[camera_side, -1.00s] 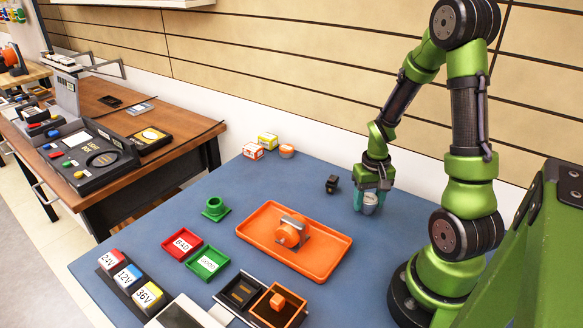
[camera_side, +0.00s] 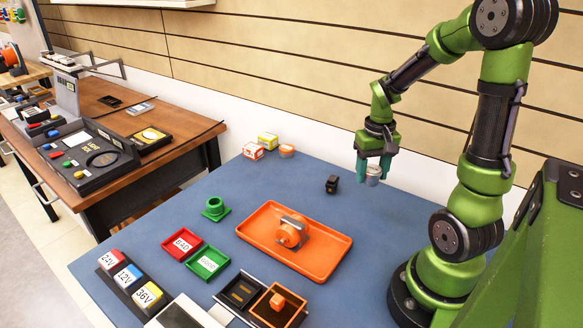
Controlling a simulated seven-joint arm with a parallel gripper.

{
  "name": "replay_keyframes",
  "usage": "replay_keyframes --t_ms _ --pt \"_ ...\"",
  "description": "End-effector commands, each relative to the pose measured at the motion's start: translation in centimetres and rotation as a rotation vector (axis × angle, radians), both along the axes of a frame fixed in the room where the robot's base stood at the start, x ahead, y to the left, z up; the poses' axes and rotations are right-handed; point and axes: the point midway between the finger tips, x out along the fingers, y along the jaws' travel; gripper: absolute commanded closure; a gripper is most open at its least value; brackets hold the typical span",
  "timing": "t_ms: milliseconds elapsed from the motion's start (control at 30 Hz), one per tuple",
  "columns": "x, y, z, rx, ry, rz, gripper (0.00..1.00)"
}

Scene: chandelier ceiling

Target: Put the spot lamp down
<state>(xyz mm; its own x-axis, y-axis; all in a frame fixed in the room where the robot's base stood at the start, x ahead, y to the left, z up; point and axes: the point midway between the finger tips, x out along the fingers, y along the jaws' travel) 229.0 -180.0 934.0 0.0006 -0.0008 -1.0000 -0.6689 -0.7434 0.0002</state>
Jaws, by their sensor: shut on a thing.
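The spot lamp (camera_side: 373,176) is a small grey-white cylinder between the teal fingers of my gripper (camera_side: 372,170). My gripper is shut on it, and the fingers hide part of it. The lamp hangs above the blue table top (camera_side: 400,215) near the back right, apart from the surface. A small black object (camera_side: 332,184) stands on the table just left of my gripper.
An orange tray (camera_side: 325,265) holding an orange-and-grey part (camera_side: 291,232) lies mid-table. A green round holder (camera_side: 215,208), a red BAD tray (camera_side: 182,244) and a green tray (camera_side: 208,262) lie to its left. The table right of the black object is clear.

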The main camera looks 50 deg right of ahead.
Motion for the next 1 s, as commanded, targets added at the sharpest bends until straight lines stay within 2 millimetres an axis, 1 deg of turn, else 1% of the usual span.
replay_keyframes --t_ms 67,233,400,467,567,667,767,1000 --pt "0.8 1.3 -0.1 0.001 0.002 0.051 0.79" --pt "4.0 4.9 -1.9 0.003 0.004 0.126 0.79" --pt "7.1 8.2 -3.8 0.001 0.004 0.088 0.79" --pt "7.8 8.7 -4.1 0.001 0.003 0.046 0.79" --pt "8.6 8.3 -4.1 0.001 0.001 -0.030 0.79" --pt "9.9 7.9 -4.2 0.000 0.000 -0.054 0.79" --pt "12.1 7.1 -4.5 0.001 0.001 -0.055 0.79" --pt "18.2 5.2 -5.1 0.000 0.000 -0.054 0.79"
